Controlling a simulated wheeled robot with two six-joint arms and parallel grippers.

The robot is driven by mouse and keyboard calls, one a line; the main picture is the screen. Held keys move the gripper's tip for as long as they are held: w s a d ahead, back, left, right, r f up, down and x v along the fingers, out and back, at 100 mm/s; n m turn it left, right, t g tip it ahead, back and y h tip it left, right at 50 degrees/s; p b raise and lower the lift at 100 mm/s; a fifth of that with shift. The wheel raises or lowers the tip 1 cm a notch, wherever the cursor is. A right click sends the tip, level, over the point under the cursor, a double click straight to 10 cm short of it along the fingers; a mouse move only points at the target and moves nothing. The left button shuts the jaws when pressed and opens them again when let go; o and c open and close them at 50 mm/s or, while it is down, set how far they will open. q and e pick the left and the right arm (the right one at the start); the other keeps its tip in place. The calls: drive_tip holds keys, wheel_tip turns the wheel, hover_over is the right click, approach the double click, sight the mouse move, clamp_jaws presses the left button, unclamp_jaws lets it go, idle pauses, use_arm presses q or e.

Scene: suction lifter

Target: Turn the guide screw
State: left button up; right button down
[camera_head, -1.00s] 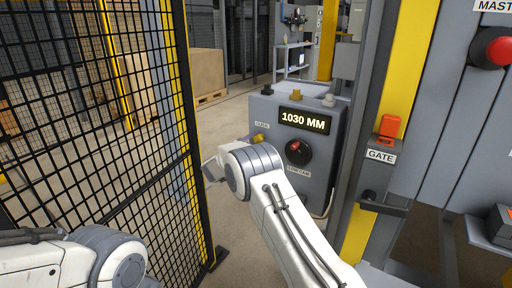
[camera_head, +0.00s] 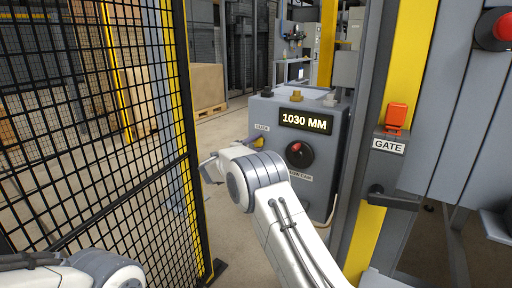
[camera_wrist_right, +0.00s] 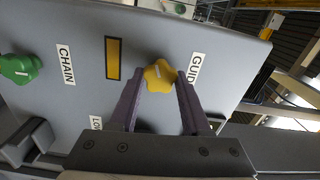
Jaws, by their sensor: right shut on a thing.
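The guide screw is a yellow star-shaped knob (camera_wrist_right: 160,76) next to a label reading GUID, cut off by a finger, on a grey panel in the right wrist view. My right gripper (camera_wrist_right: 159,84) has its two purple fingers on either side of the knob and is shut on it. In the head view my right arm reaches the left side of the grey control box (camera_head: 335,150).
The box carries a 1030 MM display (camera_head: 305,122) and a black-and-red dial (camera_head: 299,153). A green knob (camera_wrist_right: 20,66) sits near the CHAIN label. A mesh fence (camera_head: 95,130) stands left. A GATE unit (camera_head: 389,146) and yellow post are right.

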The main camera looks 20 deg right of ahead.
idle(0.3)
drive_tip(key=shift+c, duration=1.8)
unclamp_jaws()
drive_tip(key=shift+s+a, duration=0.1)
drive_tip(key=p+v, duration=0.1)
drive_tip(key=v, duration=0.9)
drive_tip(key=shift+p, duration=0.3)
drive_tip(key=shift+a, duration=0.1)
